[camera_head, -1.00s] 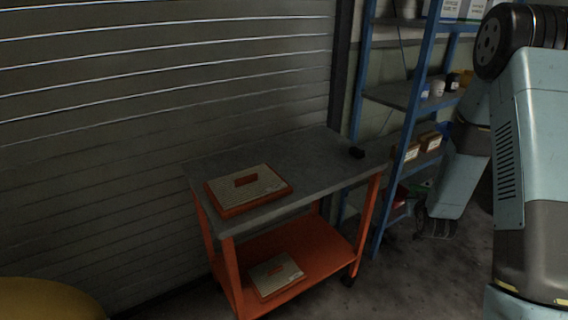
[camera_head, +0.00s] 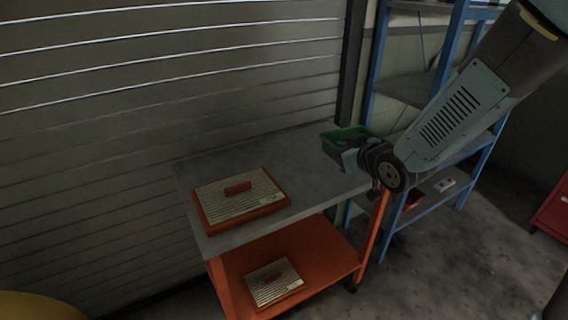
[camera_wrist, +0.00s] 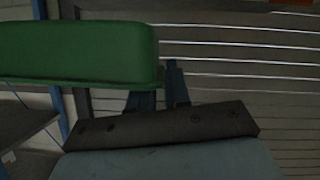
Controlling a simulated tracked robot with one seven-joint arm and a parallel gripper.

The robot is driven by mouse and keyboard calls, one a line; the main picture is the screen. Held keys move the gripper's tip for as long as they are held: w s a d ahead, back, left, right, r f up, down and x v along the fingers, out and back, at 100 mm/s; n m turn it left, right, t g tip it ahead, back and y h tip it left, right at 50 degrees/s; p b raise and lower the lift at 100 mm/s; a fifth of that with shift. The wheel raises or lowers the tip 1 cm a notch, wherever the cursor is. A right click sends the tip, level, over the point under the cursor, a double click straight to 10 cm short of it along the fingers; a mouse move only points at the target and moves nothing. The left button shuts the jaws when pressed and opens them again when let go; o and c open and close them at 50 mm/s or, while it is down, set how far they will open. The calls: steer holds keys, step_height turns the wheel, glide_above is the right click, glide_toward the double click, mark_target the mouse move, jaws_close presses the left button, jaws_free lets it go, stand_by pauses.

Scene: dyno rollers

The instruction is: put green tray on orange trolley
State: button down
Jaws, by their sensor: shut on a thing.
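The green tray (camera_head: 350,143) is at the far right corner of the orange trolley, at the end of my arm. In the wrist view the green tray (camera_wrist: 80,52) fills the upper left, with its side toward the camera. My gripper (camera_head: 352,160) is shut on the tray's near side; in the wrist view its dark fingers (camera_wrist: 160,90) meet the tray's lower right edge. The orange trolley (camera_head: 315,175) has a grey top and an orange lower shelf. I cannot tell whether the tray touches the top or hangs just above it.
An orange box with a striped lid (camera_head: 238,198) lies on the trolley's left half, and a similar smaller one (camera_head: 272,282) is on the lower shelf. Blue shelving (camera_head: 405,90) stands behind at right. The middle of the trolley top is clear.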

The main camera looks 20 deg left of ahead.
steer(key=w+a+f, duration=0.2)
steer(key=a, duration=0.1)
steer(key=w+a+f, duration=0.3)
steer(key=a, duration=0.1)
steer(key=w+a+f, duration=0.2)
steer(key=a+f, duration=0.1)
steer(key=a, duration=0.1)
steer(key=shift+w+a+f, duration=0.1)
steer(key=shift+w+f, duration=0.15)
steer(key=shift+w, duration=0.05)
steer(key=shift+w+a+f, duration=0.2)
steer(key=shift+a+f, duration=0.05)
steer(key=shift+f, duration=0.1)
steer(key=shift+w+f, duration=0.1)
steer(key=shift+f, duration=1.6)
steer(key=c, duration=1.1)
jaws_free()
steer(key=shift+r, duration=0.1)
steer(key=v, duration=1.2)
steer(key=shift+w+d, duration=0.1)
steer(key=shift+w, duration=0.05)
